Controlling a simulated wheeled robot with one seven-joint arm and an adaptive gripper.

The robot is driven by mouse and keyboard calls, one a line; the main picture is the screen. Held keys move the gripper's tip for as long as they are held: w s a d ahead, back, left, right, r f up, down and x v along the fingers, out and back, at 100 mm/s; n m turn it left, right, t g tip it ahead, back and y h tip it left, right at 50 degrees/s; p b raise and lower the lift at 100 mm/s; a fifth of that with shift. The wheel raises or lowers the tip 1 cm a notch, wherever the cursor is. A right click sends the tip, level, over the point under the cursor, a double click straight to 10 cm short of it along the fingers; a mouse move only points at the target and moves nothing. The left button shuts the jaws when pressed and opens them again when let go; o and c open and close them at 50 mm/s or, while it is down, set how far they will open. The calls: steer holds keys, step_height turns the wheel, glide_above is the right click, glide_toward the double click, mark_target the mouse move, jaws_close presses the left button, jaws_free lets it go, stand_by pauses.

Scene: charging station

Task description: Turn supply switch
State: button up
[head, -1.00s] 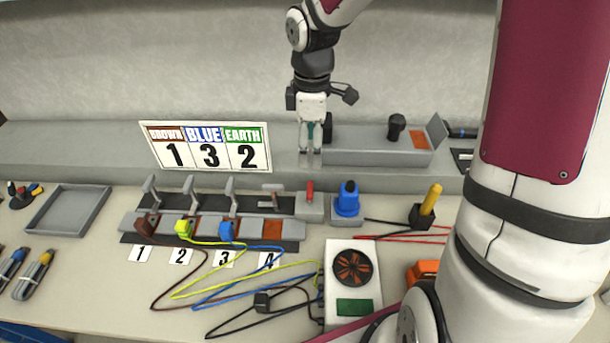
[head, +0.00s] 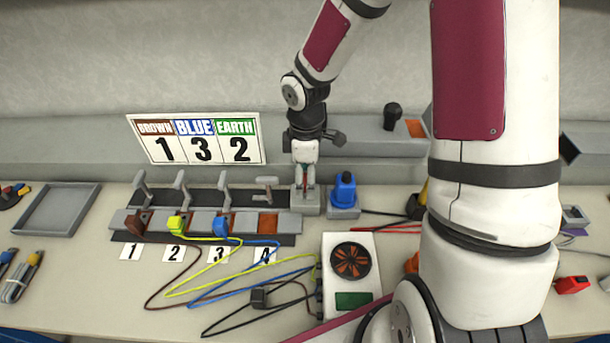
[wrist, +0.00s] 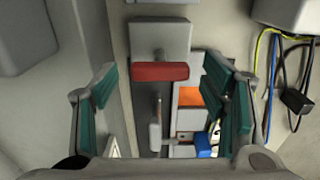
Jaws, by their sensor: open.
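The supply switch looks to be the red handle on a grey box. In the wrist view the red switch handle (wrist: 160,72) lies crosswise between the two teal-padded fingers of my gripper (wrist: 160,82), with a gap on each side. The grey switch box (wrist: 160,35) shows behind it. In the head view my gripper (head: 305,183) points down over the grey switch box (head: 306,205), at the right end of the terminal row, and hides most of the red handle. My gripper is open and holds nothing.
A white fan box (head: 348,292) and loose cables lie in front. A number sign (head: 197,139) stands behind.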

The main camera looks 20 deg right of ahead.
steer(key=c, duration=1.1)
steer(key=shift+c, duration=0.2)
steer(key=shift+m, duration=0.4)
steer(key=m, duration=1.2)
steer(key=shift+m, duration=2.6)
